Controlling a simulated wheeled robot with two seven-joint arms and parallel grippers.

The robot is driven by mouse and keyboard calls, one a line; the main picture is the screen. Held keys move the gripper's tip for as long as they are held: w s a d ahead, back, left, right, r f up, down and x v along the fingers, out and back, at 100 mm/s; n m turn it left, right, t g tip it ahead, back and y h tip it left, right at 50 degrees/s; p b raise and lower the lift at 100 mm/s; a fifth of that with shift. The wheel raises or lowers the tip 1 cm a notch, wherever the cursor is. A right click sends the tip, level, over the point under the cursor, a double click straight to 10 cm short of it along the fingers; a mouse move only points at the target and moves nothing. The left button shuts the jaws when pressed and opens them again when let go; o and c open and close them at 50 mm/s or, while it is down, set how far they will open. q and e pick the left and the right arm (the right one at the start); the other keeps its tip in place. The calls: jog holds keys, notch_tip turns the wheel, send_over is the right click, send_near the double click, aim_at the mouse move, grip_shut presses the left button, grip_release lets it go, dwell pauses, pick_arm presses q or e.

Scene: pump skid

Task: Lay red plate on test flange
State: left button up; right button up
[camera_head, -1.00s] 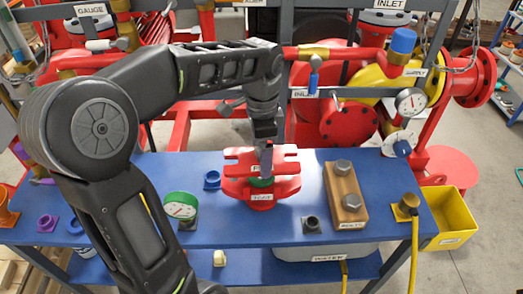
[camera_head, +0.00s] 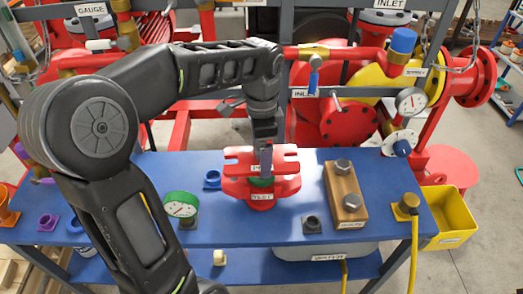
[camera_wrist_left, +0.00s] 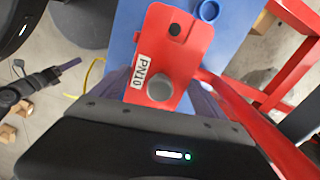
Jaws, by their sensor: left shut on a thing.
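The red plate (camera_head: 240,155), labelled PN10, is gripped by my left gripper (camera_head: 265,165) and sits over the red test flange (camera_head: 262,202) on the blue bench. A green ring (camera_head: 262,182) shows between plate and flange. Whether the plate touches anything below is unclear. The left wrist view shows the plate (camera_wrist_left: 190,45) between my left gripper's fingers (camera_wrist_left: 160,92), with a dark hole and a grey round part in a second hole. A dark jointed part with a purple tip (camera_wrist_left: 45,82), perhaps my right gripper, shows at the left there; its jaws are unclear.
A blue cup (camera_head: 212,180) and a green-rimmed gauge (camera_head: 181,206) stand left of the flange. A small dark fitting (camera_head: 311,224) and a wooden block with two bolts (camera_head: 345,192) stand right of it. A yellow bin (camera_head: 453,217) is beyond the bench's right end. Red pipework stands behind.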

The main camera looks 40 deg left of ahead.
pick_arm(q)
jog(key=shift+r, duration=0.1)
dwell(1.0)
jog(key=shift+f+b, duration=1.3)
jog(key=shift+f, duration=0.9)
dwell(0.4)
jog(key=o, duration=1.9)
jog(key=shift+o, duration=0.2)
jog(key=shift+r, duration=0.1)
notch_tip(320, 180, up, 8)
jog(key=shift+f, duration=0.2)
